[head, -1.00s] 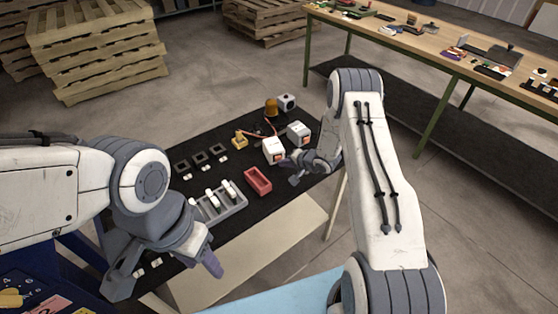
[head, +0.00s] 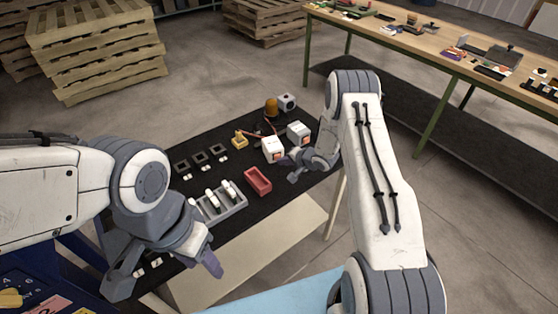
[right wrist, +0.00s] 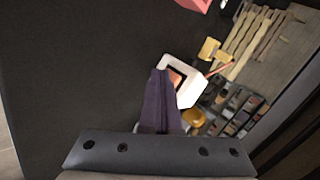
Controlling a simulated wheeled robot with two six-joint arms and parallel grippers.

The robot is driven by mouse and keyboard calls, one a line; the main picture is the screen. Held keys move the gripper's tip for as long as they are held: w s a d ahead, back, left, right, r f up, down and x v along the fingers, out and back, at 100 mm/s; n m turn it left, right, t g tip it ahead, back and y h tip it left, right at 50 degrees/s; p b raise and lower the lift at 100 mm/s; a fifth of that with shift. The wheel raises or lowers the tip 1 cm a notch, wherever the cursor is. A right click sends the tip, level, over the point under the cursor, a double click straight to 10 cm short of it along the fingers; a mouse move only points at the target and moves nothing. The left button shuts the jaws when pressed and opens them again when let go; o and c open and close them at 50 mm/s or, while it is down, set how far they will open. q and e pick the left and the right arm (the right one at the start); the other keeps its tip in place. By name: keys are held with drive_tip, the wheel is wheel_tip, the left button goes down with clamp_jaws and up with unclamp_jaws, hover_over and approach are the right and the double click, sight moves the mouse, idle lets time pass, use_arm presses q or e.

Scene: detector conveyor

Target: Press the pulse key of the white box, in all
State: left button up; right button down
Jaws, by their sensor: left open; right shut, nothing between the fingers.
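A white box (head: 270,148) with an orange-red key (head: 277,156) on its near face stands on the black mat. The box also shows in the right wrist view (right wrist: 192,97), with its key (right wrist: 176,79) framed in black. My right gripper (head: 285,162) is shut and empty. Its purple fingertips (right wrist: 158,84) overlap the box's key side in the right wrist view; I cannot tell whether they touch the key. A second white box (head: 298,131) with an orange face stands just behind to the right. My left gripper (head: 168,272) is open and empty at the near left.
A red tray (head: 258,181) and a grey rack (head: 222,204) with white pieces lie left of the box. Bare mat lies between.

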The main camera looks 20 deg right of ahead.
drive_tip(key=shift+s, duration=0.1)
idle(0.4)
drive_tip(key=shift+s+p, duration=0.35)
drive_tip(key=shift+s, duration=0.7)
drive_tip(key=shift+s+d, duration=0.1)
drive_tip(key=shift+s+p, duration=0.4)
drive_tip(key=shift+s, duration=0.75)
drive_tip(key=shift+s+d+p, duration=0.15)
drive_tip(key=shift+s+p, duration=0.15)
drive_tip(key=shift+s, duration=0.95)
